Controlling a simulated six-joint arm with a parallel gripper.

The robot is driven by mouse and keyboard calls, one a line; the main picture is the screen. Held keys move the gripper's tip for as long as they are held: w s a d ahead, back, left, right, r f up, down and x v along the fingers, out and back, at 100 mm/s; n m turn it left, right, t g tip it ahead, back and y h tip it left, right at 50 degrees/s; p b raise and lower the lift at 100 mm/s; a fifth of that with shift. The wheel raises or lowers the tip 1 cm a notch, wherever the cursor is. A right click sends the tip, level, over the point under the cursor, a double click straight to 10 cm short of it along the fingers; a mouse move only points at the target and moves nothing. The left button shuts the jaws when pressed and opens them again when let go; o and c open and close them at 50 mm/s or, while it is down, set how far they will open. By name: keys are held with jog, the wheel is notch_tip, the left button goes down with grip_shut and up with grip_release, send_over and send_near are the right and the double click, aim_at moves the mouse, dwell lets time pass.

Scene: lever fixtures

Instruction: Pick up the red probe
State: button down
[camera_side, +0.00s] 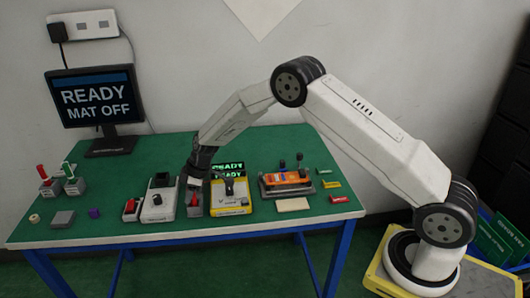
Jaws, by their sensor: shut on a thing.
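A red probe (42,172) stands upright in a small grey holder (51,187) at the left end of the green table. My gripper (194,184) is far to its right, pointing down at a small grey fixture (194,211) with a red part (193,199) on it. It is shut on what seems to be this red part, a lever or handle. The fingertips are small and dark, so the exact hold is hard to see. The red probe is apart from my gripper.
A green-and-white probe (68,168) stands beside the red one. A white box (157,205), a red-switch box (131,209) and a yellow meter (231,198) flank my gripper. An orange device (286,179) is to the right. The monitor (97,97) reads "READY MAT OFF".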

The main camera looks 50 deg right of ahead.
jog(key=shift+r, duration=0.1)
jog(key=shift+r, duration=0.8)
jog(key=s+r, duration=1.1)
jog(key=s, duration=0.3)
jog(key=shift+d, duration=0.45)
jog(key=shift+r, duration=0.1)
